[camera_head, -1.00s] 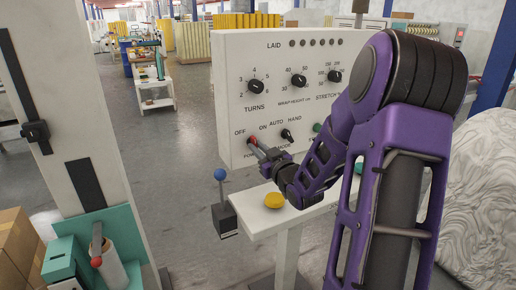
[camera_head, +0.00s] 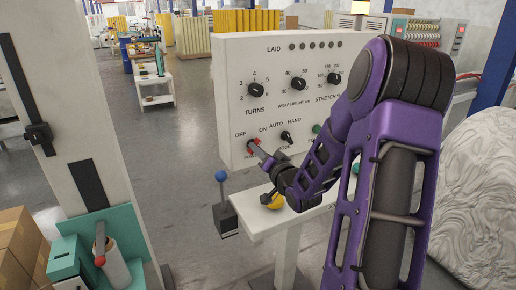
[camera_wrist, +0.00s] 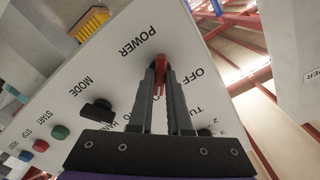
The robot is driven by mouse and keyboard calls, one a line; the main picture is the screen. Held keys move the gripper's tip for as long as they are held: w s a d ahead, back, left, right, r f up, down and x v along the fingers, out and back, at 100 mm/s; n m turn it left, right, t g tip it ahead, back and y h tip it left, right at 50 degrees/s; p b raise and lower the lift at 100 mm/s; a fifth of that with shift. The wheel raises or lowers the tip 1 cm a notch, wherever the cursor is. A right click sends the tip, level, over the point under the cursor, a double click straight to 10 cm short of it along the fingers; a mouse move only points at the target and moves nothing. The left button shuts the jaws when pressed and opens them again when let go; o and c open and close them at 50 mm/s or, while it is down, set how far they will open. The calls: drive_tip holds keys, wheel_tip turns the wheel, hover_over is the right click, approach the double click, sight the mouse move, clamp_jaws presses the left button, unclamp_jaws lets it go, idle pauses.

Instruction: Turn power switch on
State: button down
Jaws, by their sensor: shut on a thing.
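The red power switch (camera_head: 252,146) is at the lower left of the white control panel (camera_head: 232,75), below the OFF and ON labels. My gripper (camera_head: 258,149) reaches it from the lower right. In the wrist view, the red switch (camera_wrist: 161,62) sits between the two dark fingertips of my gripper (camera_wrist: 160,80), which are shut on it. POWER is printed beside it, and OFF shows on the right. The ON label is not readable in the wrist view. The fingers partly hide the switch, so its exact setting is hard to tell.
The black mode knob (camera_head: 287,137) is just right of the switch. A blue-ball lever (camera_head: 222,176) stands below the panel. A yellow button (camera_head: 277,202) on the white ledge is partly hidden by my wrist. My arm covers the panel's lower right.

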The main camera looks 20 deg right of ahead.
drive_tip(key=shift+m, duration=0.6)
drive_tip(key=shift+r, duration=0.1)
drive_tip(key=c, duration=0.9)
unclamp_jaws()
drive_tip(key=shift+o, duration=0.2)
